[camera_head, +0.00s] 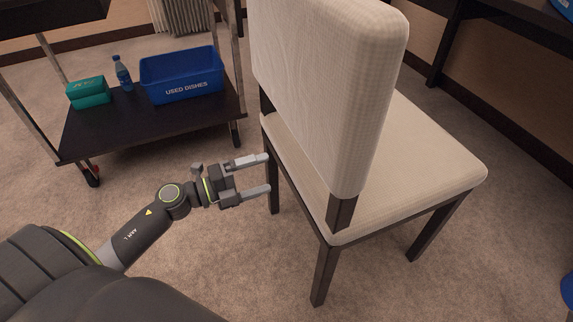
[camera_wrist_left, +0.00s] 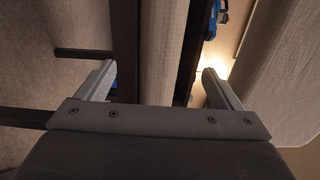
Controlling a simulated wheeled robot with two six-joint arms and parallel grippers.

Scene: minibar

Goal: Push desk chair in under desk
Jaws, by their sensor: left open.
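The desk chair (camera_head: 325,90) has a cream padded back and seat (camera_head: 430,160) on dark legs. It stands upright in the middle of the head view, its back towards me. A dark desk edge (camera_head: 515,35) shows at the upper right, apart from the chair. My left gripper (camera_head: 268,174) is open and empty at the rear left side of the chair, its fingertips close to the seat edge and rear frame. In the left wrist view the open fingers (camera_wrist_left: 162,80) point at the seat edge and dark frame; contact cannot be told. My right gripper is not in view.
A dark cart (camera_head: 105,135) on wheels stands at the left, holding a blue "used dishes" bin (camera_head: 183,88), a teal box (camera_head: 88,92) and a blue bottle (camera_head: 122,72). Bare carpet lies between cart and chair. A blue object (camera_head: 567,291) shows at the right edge.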

